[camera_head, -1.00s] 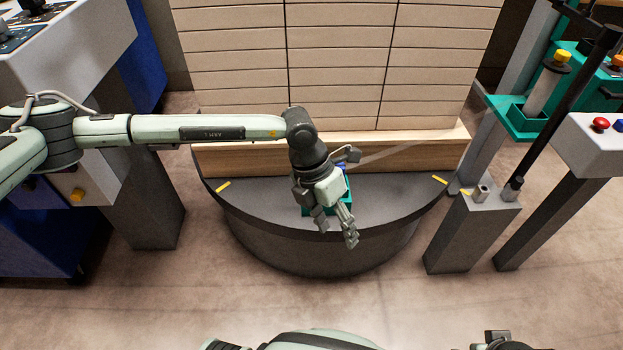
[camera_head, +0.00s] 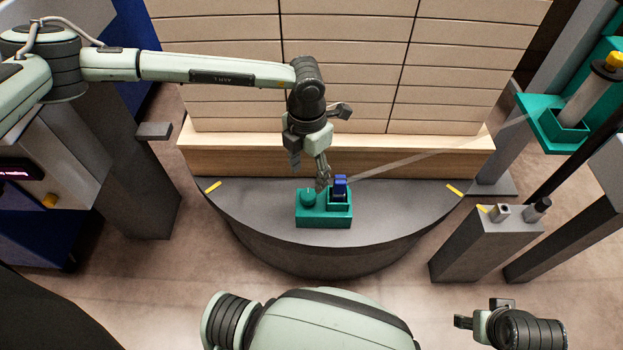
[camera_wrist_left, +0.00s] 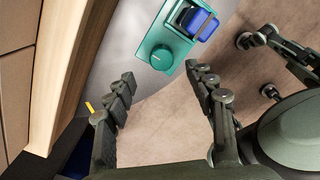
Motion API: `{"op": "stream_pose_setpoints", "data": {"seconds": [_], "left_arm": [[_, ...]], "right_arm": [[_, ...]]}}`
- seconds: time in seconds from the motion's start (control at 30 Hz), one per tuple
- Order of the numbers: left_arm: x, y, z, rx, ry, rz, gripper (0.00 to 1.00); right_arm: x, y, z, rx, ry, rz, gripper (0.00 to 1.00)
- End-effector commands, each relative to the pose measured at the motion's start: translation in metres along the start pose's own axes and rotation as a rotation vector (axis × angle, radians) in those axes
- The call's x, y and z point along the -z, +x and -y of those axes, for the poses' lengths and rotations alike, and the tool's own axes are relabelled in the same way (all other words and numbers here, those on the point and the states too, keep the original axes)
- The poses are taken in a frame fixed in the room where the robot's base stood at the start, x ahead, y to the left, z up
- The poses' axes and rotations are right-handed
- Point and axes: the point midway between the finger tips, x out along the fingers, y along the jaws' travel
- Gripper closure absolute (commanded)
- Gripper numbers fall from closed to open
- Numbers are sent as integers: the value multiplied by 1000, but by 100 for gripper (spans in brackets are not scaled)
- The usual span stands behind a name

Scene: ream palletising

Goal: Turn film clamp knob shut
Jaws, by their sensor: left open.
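The film clamp is a green block (camera_head: 323,218) on the front of the dark round turntable (camera_head: 400,205). Its round green knob (camera_head: 308,198) stands on the left and its blue jaw (camera_head: 340,188) on the right. In the left wrist view the knob (camera_wrist_left: 162,58) and blue jaw (camera_wrist_left: 203,24) lie beyond the fingertips. A clear film strand (camera_head: 440,152) runs from the clamp to the right. My left gripper (camera_head: 322,184) is open, just behind and above the knob; contact cannot be told. Its fingers (camera_wrist_left: 165,88) are spread with nothing between them. My right gripper (camera_head: 482,312) is low at right, jaws unclear.
A stack of wrapped reams (camera_head: 340,70) on a wooden pallet (camera_head: 400,155) rises close behind the clamp. The floor before the turntable is clear.

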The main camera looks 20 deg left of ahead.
Motion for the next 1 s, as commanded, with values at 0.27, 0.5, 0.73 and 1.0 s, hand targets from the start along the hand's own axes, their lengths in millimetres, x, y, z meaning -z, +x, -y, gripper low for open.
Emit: {"op": "stream_pose_setpoints", "data": {"seconds": [0.27,0.5,0.73,1.0], "left_arm": [[1,46,0,-1,-1,-2,45],[0,65,0,1,-1,0,45],[0,67,0,0,-1,0,45],[0,66,0,0,-1,0,75]], "right_arm": [[-9,2,1,2,-2,17,45],[-6,1,1,1,-1,12,45],[-4,0,0,0,-1,8,45],[-4,0,0,-1,-1,8,45]]}}
